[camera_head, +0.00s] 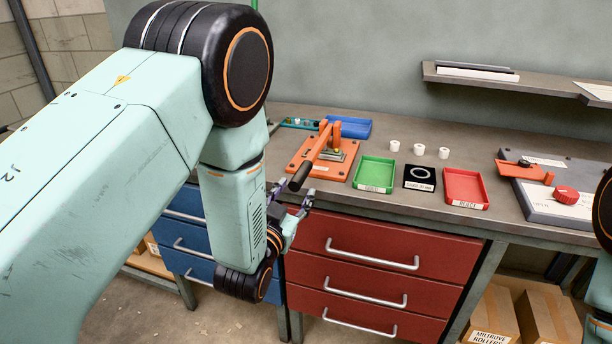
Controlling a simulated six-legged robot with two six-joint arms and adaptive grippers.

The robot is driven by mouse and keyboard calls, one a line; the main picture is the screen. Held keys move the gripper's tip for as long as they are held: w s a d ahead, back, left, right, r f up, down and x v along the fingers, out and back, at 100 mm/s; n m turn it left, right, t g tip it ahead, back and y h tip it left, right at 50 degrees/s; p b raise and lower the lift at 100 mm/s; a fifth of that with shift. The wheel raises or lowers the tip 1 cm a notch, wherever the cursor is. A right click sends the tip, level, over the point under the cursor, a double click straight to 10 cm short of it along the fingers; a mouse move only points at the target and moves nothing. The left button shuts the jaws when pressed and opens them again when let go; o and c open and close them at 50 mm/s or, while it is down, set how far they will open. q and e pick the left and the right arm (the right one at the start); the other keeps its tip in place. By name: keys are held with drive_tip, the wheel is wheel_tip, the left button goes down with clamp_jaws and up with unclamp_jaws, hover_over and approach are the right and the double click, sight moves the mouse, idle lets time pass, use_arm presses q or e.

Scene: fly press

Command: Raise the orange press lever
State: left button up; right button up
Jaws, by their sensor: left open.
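The orange press lever (316,150) slants down toward the bench's front edge and ends in a black grip (301,176). It is mounted on the fly press, whose orange base plate (335,168) lies on the bench. My left gripper (290,198) is open, at the front edge of the bench, just below the black grip. Whether its fingers touch the grip I cannot tell. My left arm covers the left part of the view. My right gripper is not in view; only a piece of my right arm shows at the right edge.
Right of the press are a green tray (361,185), a black block with a ring (420,186) and a red tray (485,201). Several white rollers (419,149) stand behind. A blue bin (350,127) is behind the press. Red drawers (365,250) are below the bench.

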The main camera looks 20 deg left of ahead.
sight(299, 178)
use_arm(q)
drive_tip(key=w, duration=0.4)
drive_tip(key=w+a, duration=0.1)
drive_tip(key=w, duration=0.1)
drive_tip(key=shift+f, duration=0.15)
drive_tip(key=shift+w+d, duration=0.35)
drive_tip(key=shift+w, duration=0.05)
drive_tip(key=shift+s+a, duration=0.1)
drive_tip(key=shift+a, duration=0.3)
drive_tip(key=shift+d, duration=0.3)
drive_tip(key=c, duration=0.4)
clamp_jaws()
drive_tip(key=shift+a, duration=0.15)
